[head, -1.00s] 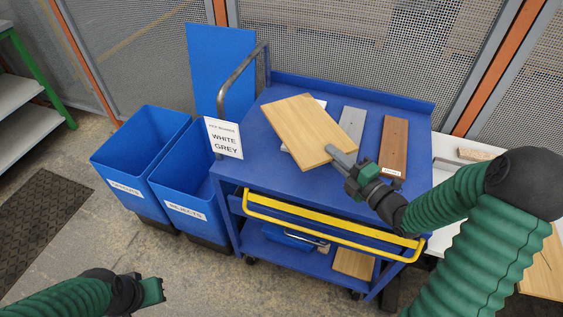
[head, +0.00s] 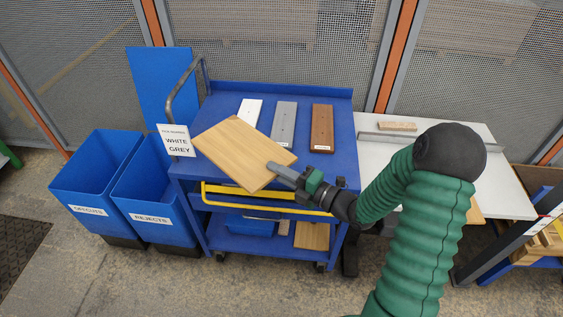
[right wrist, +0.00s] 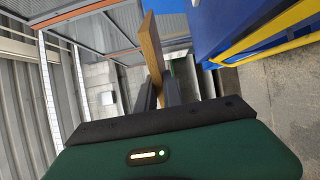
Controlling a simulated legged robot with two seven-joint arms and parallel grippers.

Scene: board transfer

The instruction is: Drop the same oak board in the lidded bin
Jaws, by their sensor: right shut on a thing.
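The oak board (head: 240,152) is a flat, light-brown rectangle. My right gripper (head: 278,172) is shut on its near right edge and holds it tilted, over the front left part of the blue trolley's top. In the right wrist view the board (right wrist: 152,48) shows nearly edge-on between the fingers (right wrist: 159,93). The bin marked REJECTS (head: 150,218) stands left of the trolley, with a tall blue panel, seemingly its raised lid (head: 158,88), behind it. The board is right of this bin, apart from it. My left gripper is out of view.
An open blue bin marked OFFCUTS (head: 95,213) stands left of the REJECTS bin. The trolley (head: 230,88) carries white, grey and brown strips, a WHITE GREY sign (head: 176,140), a curved grey handle (head: 178,85) and a yellow-edged drawer (head: 262,202). A white table (head: 480,150) is at right.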

